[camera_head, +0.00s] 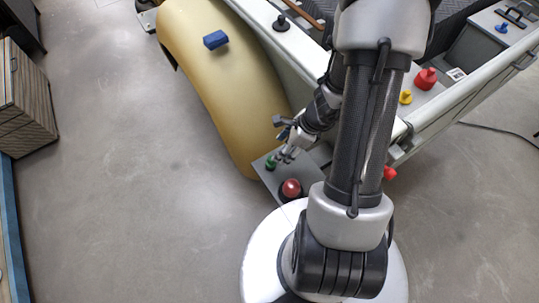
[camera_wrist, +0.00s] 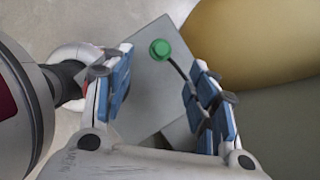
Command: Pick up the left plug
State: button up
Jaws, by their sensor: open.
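A green round-headed plug (camera_head: 271,161) with a thin dark stem stands at the left end of a small grey plate (camera_head: 266,179). In the wrist view the green plug (camera_wrist: 160,49) shows just beyond my fingers, its stem running down toward the right finger. My gripper (camera_head: 282,153) is beside the plug, slightly to its right in the head view. In the wrist view my gripper (camera_wrist: 160,65) is open, with blue-padded fingers on either side of the plug. I cannot tell whether a finger touches the stem.
A red dome on a black base (camera_head: 291,188) stands on the same plate, close to the gripper. A curved yellow fender (camera_head: 215,85) with a blue block (camera_head: 215,40) lies behind. Red (camera_head: 427,78) and yellow (camera_head: 405,97) knobs sit right of my arm.

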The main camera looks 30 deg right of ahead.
aim_at(271, 161)
jog(key=b+x, duration=0.2)
jog(key=x, duration=0.3)
jog(key=shift+w+a+f, duration=0.15)
jog(key=shift+f, duration=0.2)
jog(key=b+x, duration=0.3)
jog(key=x, duration=0.2)
jog(key=shift+w, duration=0.1)
jog(key=shift+r, duration=0.1)
jog(key=shift+c, duration=0.3)
jog(key=c, duration=0.9)
jog(key=shift+r, duration=0.1)
